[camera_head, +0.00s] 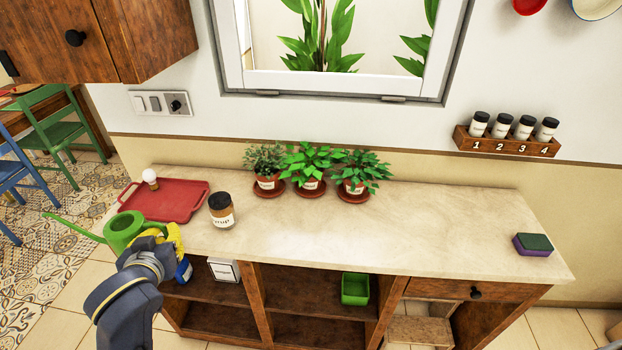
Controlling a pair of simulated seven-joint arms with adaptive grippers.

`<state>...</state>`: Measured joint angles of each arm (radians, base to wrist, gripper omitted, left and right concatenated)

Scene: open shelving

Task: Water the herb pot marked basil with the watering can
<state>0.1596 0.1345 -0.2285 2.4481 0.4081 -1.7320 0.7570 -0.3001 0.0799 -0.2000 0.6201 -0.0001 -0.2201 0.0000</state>
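The green watering can (122,230) is at the left end of the counter, its long spout pointing left past the counter edge. My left gripper (160,242) is at the can's handle side. Its fingers are hidden, so I cannot tell whether they are closed on the handle. Three herb plants in terracotta pots stand on red saucers at the back: a left pot (267,183), a middle pot (311,184) and a right pot (354,187). Each has a white label too small to read. My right gripper is not in view.
A red tray (170,208) with a white, round-topped object (150,176) and a dark-lidded jar (222,212) lie between can and pots. A yellow item (176,236) is beside my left gripper. A sponge (532,245) lies far right. The counter's middle and right (430,225) are clear.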

